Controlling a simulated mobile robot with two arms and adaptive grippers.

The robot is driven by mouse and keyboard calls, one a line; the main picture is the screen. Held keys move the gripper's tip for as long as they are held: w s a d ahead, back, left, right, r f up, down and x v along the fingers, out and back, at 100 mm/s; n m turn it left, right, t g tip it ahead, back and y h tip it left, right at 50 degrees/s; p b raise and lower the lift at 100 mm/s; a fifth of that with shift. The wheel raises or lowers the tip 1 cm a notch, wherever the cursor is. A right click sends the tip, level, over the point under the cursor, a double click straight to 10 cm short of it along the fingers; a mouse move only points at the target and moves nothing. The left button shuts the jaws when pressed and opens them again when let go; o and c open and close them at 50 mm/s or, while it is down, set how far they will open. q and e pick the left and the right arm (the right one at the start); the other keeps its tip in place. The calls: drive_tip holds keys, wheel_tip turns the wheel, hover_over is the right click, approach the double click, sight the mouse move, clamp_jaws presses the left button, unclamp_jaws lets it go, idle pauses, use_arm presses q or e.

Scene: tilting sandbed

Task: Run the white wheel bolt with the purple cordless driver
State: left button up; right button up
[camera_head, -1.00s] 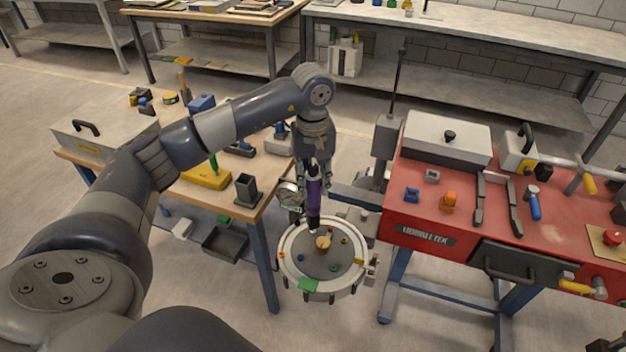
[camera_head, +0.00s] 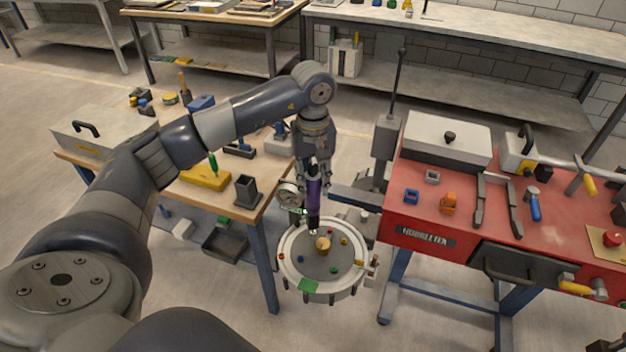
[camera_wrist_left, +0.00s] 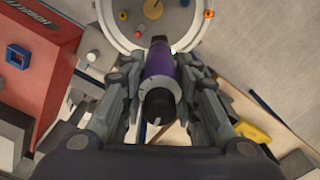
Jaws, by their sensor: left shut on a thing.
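The purple cordless driver (camera_head: 314,196) is held upright, its dark nose pointing down at the far part of a round pale wheel (camera_head: 290,275). My left gripper (camera_head: 314,184) is shut around the driver's body. In the left wrist view, the fingers of my left gripper (camera_wrist_left: 162,100) stand on both sides of the purple driver (camera_wrist_left: 160,66). Several small coloured bolts surround the tan hub (camera_head: 323,243). I cannot pick out the white wheel bolt; the driver's nose covers part of the wheel. Whether the nose touches a bolt is unclear. My right gripper is not in view.
A red workbench (camera_head: 465,215) with tools is at the right. A wooden bench (camera_head: 222,205) with blocks and a yellow base is at the left. Bare floor lies in front of the wheel.

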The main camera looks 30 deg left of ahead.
sight(313, 166)
use_arm(q)
drive_tip(key=shift+r+p, duration=1.35)
drive_tip(key=shift+r, duration=1.45)
